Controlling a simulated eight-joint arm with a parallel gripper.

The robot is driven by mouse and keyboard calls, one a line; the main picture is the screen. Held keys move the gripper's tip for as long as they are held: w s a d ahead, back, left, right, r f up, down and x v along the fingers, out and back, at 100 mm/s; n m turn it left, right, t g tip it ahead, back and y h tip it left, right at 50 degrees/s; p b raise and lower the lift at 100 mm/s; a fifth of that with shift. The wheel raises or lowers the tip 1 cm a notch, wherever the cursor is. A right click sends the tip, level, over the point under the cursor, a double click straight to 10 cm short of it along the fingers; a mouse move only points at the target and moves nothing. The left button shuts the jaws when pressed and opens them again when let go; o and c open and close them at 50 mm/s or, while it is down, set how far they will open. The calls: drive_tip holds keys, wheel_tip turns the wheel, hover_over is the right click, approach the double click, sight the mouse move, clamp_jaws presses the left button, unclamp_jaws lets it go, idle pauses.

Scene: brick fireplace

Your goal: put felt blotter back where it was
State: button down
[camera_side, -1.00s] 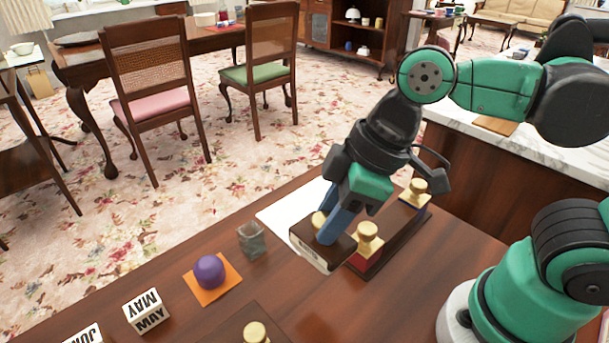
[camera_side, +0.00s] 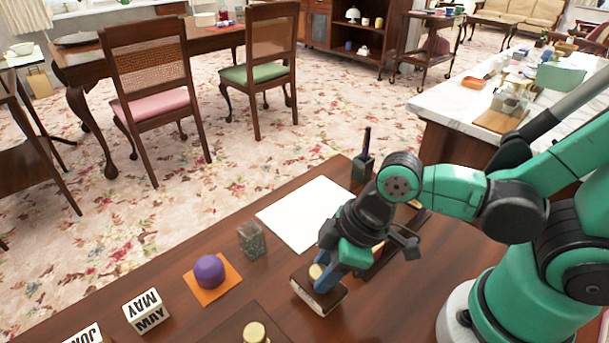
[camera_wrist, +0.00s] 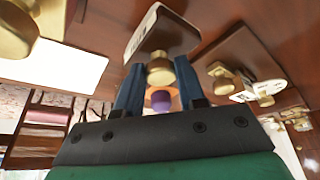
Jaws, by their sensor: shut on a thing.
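The felt blotter (camera_side: 318,302) is a dark wooden block with a pale edge and a brass knob on top. My gripper (camera_side: 324,280) is shut on that knob, with its blue fingers on either side. The blotter is over the desk, right of the glass cup and near the front end of the stamp rack. I cannot tell whether its underside touches the desk. In the wrist view the blotter (camera_wrist: 165,32) shows beyond the fingertips (camera_wrist: 160,78), with the knob between them.
A stamp rack (camera_side: 372,268) is partly hidden behind my gripper. A dark board with a brass knob (camera_side: 255,332) is in front.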

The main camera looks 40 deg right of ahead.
drive_tip(key=shift+f, duration=0.55)
drive_tip(key=c, duration=0.5)
unclamp_jaws()
drive_tip(key=shift+s+r, duration=0.1)
drive_tip(key=shift+v, duration=3.55)
drive_tip(key=w+d+r+m+t+h, duration=0.1)
drive_tip(key=w+d+m, duration=0.1)
drive_tip(key=d+m, duration=0.1)
drive_tip(key=w+d+r+m+t+h, duration=0.1)
drive_tip(key=w+d+m, duration=0.2)
drive_tip(key=w+d+r+m+t+h, duration=0.1)
drive_tip(key=w+d+m+t, duration=0.1)
drive_tip(key=d+m, duration=0.1)
drive_tip(key=shift+w+r, duration=0.1)
drive_tip(key=shift+w, duration=0.05)
